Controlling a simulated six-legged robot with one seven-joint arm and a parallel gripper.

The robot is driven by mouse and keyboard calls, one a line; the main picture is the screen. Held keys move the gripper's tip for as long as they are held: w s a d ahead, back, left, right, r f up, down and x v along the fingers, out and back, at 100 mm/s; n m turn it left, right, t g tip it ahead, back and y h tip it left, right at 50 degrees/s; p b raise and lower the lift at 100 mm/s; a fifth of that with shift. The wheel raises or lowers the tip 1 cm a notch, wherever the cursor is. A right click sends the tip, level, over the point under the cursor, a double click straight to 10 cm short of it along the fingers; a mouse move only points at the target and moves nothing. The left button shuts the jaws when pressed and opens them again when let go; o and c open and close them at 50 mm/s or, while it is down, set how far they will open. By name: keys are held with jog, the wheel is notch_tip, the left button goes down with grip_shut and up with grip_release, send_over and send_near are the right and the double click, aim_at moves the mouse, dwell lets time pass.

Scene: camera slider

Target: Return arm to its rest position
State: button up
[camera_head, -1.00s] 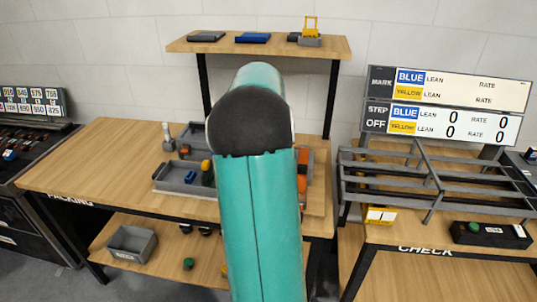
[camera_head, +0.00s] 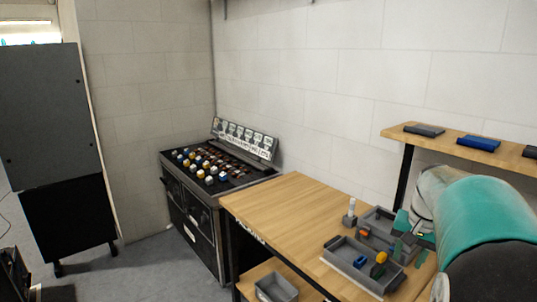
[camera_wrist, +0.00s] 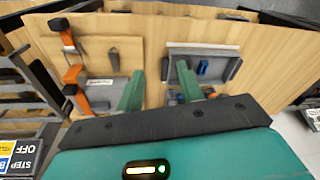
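My arm (camera_head: 490,220) shows at the right edge of the head view as a teal link with a dark joint. My gripper (camera_wrist: 158,80) shows in the wrist view as two green fingers with a clear gap and nothing between them. In the head view its green fingers are near the trays on the wooden table (camera_head: 275,205); their exact height above it is hard to tell. In the wrist view a wooden board with orange clamps (camera_wrist: 73,74) lies left of the fingers. A grey tray with a blue piece (camera_wrist: 203,67) lies to the right.
In the head view a grey tray (camera_head: 340,262) holds a blue and a yellow piece. A rack of small parts (camera_head: 215,165) stands left of the table. A shelf (camera_head: 455,139) is above the table. A dark cabinet (camera_head: 45,120) is at far left, with open floor between.

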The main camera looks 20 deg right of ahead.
jog(key=s+a+r+n+t, duration=0.1)
jog(key=a+n, duration=0.1)
jog(key=a, duration=0.7)
jog(key=s+a+r+n+t, duration=0.1)
jog(key=a+r+n, duration=0.15)
jog(key=a, duration=0.65)
jog(key=s+a+f+n+t, duration=0.2)
jog(key=s+a+n, duration=0.3)
jog(key=a, duration=0.8)
jog(key=s+f, duration=0.1)
jog(key=s, duration=0.2)
jog(key=shift+s+a+f, duration=0.2)
jog(key=shift+s+a, duration=0.05)
jog(key=shift+a, duration=0.05)
jog(key=shift+d, duration=0.2)
